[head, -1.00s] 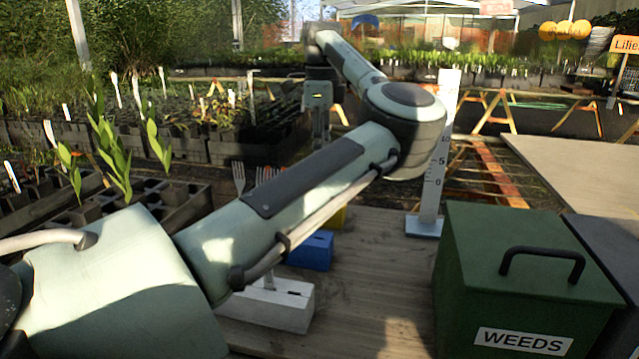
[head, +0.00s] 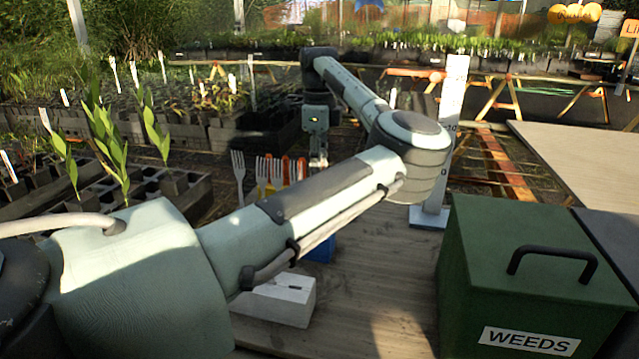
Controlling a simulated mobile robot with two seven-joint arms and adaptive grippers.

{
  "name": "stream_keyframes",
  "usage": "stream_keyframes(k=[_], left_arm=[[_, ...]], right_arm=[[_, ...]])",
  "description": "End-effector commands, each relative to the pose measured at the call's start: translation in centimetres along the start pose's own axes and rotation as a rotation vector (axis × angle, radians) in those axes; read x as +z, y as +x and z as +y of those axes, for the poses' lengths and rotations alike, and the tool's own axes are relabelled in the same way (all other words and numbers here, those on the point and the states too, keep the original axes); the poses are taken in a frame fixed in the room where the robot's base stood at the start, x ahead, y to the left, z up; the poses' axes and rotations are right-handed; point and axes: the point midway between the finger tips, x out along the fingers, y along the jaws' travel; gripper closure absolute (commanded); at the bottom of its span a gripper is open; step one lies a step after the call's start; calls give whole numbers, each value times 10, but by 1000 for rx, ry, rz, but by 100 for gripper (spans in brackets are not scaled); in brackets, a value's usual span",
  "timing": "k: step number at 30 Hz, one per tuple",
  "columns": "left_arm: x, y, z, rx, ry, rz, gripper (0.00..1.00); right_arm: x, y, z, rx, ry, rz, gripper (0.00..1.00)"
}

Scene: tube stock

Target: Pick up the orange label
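A row of fork-topped labels stands behind my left arm's forearm, with white (head: 239,170) and yellow (head: 262,172) ones at the left. Orange tines (head: 300,168) show at the right of the row, just above the forearm; the lower part of the orange label is hidden. My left gripper (head: 318,163) hangs pointing down, a little right of the orange tines and seemingly beyond them. It is small and partly dark, so I cannot tell whether its fingers are open. My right gripper is out of view.
A white block (head: 275,299) and a mostly hidden blue block (head: 322,250) stand on the wooden table (head: 375,300). A white height gauge (head: 451,130) stands at the back. A green WEEDS box (head: 530,270) fills the right front. Seedling trays (head: 185,195) lie left.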

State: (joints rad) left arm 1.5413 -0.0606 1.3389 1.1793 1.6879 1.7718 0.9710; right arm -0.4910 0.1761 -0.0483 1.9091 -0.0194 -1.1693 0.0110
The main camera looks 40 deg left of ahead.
Motion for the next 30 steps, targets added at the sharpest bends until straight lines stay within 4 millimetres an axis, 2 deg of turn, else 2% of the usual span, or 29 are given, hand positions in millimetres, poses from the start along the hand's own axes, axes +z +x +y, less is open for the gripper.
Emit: stream_keyframes(k=[4, 11, 23, 26, 30], left_arm=[[0, 0, 0, 0, 0, 0, 74], [0, 0, 0, 0, 0, 0, 100], [0, -1, 0, -1, 0, 0, 100], [0, -9, -1, -2, 1, 0, 100], [0, -33, -1, -4, 0, 1, 100]], right_arm=[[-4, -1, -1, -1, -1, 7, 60], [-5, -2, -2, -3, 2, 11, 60], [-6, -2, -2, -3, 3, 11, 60], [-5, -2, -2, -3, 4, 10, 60], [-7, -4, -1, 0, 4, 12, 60]])
